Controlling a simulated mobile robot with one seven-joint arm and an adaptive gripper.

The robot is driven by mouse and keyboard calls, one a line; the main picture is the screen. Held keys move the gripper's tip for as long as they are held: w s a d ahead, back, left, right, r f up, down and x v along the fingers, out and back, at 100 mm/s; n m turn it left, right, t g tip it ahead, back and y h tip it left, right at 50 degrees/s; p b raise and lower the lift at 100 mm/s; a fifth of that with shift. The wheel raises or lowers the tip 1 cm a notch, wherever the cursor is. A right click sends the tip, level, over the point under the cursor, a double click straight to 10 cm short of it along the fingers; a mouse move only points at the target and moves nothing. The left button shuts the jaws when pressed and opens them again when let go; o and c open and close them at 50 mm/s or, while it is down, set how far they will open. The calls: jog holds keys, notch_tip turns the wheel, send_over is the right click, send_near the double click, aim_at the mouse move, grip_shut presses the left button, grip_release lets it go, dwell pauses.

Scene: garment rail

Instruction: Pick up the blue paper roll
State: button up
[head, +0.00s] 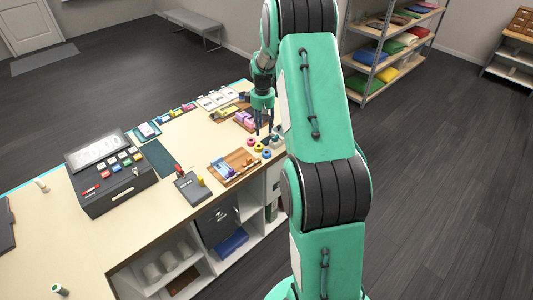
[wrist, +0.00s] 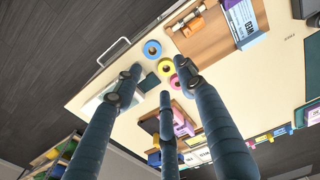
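The blue paper roll (head: 266,154) lies flat on the counter (head: 203,138) near its right edge, with a yellow roll (head: 258,147) and a pink roll (head: 249,142) beside it. In the wrist view the blue roll (wrist: 146,48) shows as a ring above the fingertips, next to the yellow roll (wrist: 165,67) and the pink roll (wrist: 173,83). My gripper (head: 265,128) hangs over the counter with fingers pointing down, behind the rolls. In the wrist view my gripper (wrist: 160,83) has its fingers spread, with nothing held between them.
A wooden tray (head: 222,180) with packets stands just left of the rolls. A cash register (head: 108,172) and card reader (head: 192,187) stand farther left. Pink items (head: 247,120) lie behind the rolls. Shelving (head: 375,65) stands at the back right.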

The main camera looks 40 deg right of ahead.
jog(key=d+f, duration=0.2)
jog(key=shift+s+d+f, duration=0.1)
jog(key=shift+d+f, duration=0.05)
jog(key=shift+f, duration=0.2)
send_over(267, 152)
jog(key=shift+f+p, duration=0.35)
jog(key=shift+f, duration=3.95)
jog(key=shift+f+p, duration=0.3)
jog(key=shift+f, duration=2.3)
jog(key=shift+c, duration=0.5)
jog(key=c, duration=0.5)
